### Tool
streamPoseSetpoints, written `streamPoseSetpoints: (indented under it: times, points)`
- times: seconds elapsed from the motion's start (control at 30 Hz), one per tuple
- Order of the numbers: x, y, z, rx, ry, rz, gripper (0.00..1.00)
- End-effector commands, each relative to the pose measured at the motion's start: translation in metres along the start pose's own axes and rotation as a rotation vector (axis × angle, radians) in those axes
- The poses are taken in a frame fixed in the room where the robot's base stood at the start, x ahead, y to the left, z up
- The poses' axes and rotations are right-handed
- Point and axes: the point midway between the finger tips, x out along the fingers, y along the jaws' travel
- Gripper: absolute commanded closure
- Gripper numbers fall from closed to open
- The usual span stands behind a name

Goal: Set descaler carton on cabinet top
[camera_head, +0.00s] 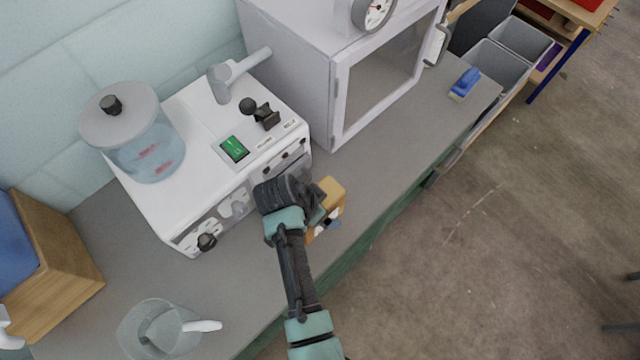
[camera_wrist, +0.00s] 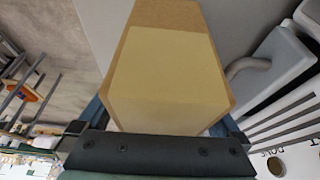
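The descaler carton (camera_head: 332,192) is a small orange-yellow box near the front edge of the grey counter. My gripper (camera_head: 318,208) is at its left side in the head view, and the gripper and wrist hide part of it. In the wrist view the carton (camera_wrist: 170,75) fills the space between the two fingers, which appear closed on its sides. I cannot tell whether the carton touches the counter. The cabinet (camera_head: 290,50) is a pale box with a glass door, behind and to the right of the white machine. Its top is partly cut off by the frame.
A round dial gauge (camera_head: 374,14) stands at the cabinet's top. A white machine (camera_head: 210,140) with a lidded clear tank (camera_head: 145,145) is left of my gripper. A clear jug (camera_head: 160,330) and wooden box (camera_head: 60,285) are at lower left. A blue brush (camera_head: 464,84) lies right.

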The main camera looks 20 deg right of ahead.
Motion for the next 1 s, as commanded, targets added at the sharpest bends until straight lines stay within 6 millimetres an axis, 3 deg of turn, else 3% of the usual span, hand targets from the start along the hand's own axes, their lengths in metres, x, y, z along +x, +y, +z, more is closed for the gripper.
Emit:
streamPoseSetpoints:
  times: [0.33, 0.8, 1.0]
  points:
    - [-0.012, -0.001, -0.002, -0.001, 0.002, -0.002, 0.00]
    - [-0.102, -0.001, -0.001, 0.000, 0.001, -0.003, 0.00]
    - [-0.120, -0.001, -0.001, -0.001, 0.002, -0.001, 0.00]
